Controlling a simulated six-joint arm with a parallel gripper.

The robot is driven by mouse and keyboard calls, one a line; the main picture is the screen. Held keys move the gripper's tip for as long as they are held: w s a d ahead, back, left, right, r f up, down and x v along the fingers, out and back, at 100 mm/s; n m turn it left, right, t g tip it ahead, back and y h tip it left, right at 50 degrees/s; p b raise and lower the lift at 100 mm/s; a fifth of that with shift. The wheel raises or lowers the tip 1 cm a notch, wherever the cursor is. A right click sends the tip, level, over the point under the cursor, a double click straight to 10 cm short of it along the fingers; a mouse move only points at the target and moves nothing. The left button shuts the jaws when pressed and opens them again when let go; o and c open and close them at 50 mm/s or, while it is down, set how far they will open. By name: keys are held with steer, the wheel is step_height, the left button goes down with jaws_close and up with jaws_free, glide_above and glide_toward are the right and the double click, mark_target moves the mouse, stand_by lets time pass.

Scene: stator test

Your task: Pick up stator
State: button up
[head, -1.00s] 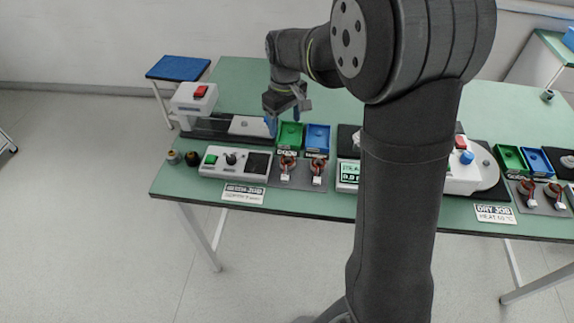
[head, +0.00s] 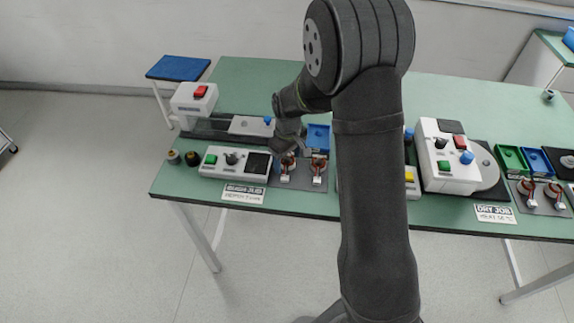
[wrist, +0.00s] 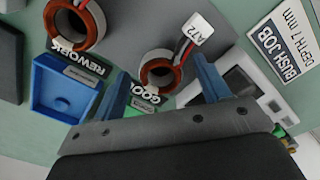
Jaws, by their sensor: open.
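Two copper-and-grey stators sit side by side on a dark grey mat. In the head view the left stator (head: 287,169) is just below my gripper (head: 291,148), and the right stator (head: 318,167) is beside it. In the wrist view the nearer stator (wrist: 160,73), with wires and a white tag (wrist: 196,30), shows between the two blue fingers of my gripper (wrist: 160,68). The fingers are apart and hold nothing. I cannot tell whether they are down at the stator's height. The other stator (wrist: 74,26) is at upper left, outside the fingers.
A blue REWORK tray (wrist: 44,92) stands beside a green GOOD tray (wrist: 146,105), which is partly hidden by my gripper. A white control box (head: 213,163) is left of the stators. More stators (head: 540,192) and trays (head: 512,158) are at the right.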

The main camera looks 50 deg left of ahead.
steer(key=shift+f, duration=0.45)
steer(key=shift+c, duration=0.2)
steer(key=c, duration=1.1)
steer(key=shift+r, duration=0.2)
